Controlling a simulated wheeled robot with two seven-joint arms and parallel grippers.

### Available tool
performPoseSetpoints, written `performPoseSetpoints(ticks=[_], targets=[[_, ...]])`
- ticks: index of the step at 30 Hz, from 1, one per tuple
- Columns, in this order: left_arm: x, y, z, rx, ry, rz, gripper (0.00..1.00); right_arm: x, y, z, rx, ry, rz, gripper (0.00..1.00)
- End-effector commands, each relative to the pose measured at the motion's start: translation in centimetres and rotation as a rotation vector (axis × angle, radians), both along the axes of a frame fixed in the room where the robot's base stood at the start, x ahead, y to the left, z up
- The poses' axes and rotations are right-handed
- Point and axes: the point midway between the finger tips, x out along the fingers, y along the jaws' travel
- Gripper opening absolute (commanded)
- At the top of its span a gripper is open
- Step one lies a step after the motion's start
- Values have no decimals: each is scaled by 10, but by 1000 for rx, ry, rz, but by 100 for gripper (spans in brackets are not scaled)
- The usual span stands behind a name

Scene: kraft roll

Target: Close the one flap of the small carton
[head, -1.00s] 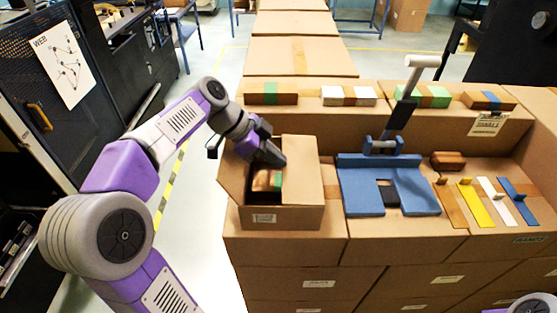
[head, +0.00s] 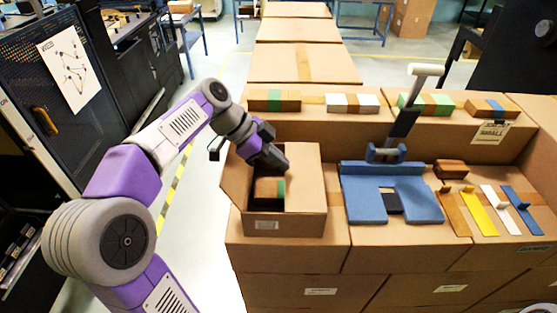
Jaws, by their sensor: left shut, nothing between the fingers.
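The small carton (head: 283,225) stands open on the left end of the cardboard bench. A panel covers the right part of its top (head: 306,178). A flap on its left side (head: 236,179) stands up, leaning outward. Through the gap I see a brown block with a green band (head: 266,189) inside. My left gripper (head: 281,165) is shut and empty. It reaches over the back of the opening, close to the inner edge of the right panel; whether it touches is unclear.
A blue stand (head: 365,202) with an upright handled tool (head: 405,115) is right of the carton. A brown block (head: 450,169) and several coloured strips (head: 478,210) lie farther right. Banded packs (head: 274,100) line the back ledge. Floor is open left of the bench.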

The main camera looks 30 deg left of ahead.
Motion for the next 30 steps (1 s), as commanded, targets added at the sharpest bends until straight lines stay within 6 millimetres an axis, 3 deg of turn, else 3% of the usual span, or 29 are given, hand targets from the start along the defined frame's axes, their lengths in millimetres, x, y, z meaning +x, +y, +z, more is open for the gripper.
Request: performPoseSetpoints(ticks=[5, 10, 21, 30], targets=[[0, -1, 15, 1, -1, -2, 0, 0, 0, 11, 0, 0, 0, 51], [1, -2, 44, 0, -2, -4, 0, 0, 0, 32, 0, 0, 0, 51], [-28, 48, 95, 2, -1, -1, 0, 0, 0, 35, 0, 0, 0, 51], [-36, 59, 109, 0, 0, -3, 0, 0, 0, 37, 0, 0, 0, 51]])
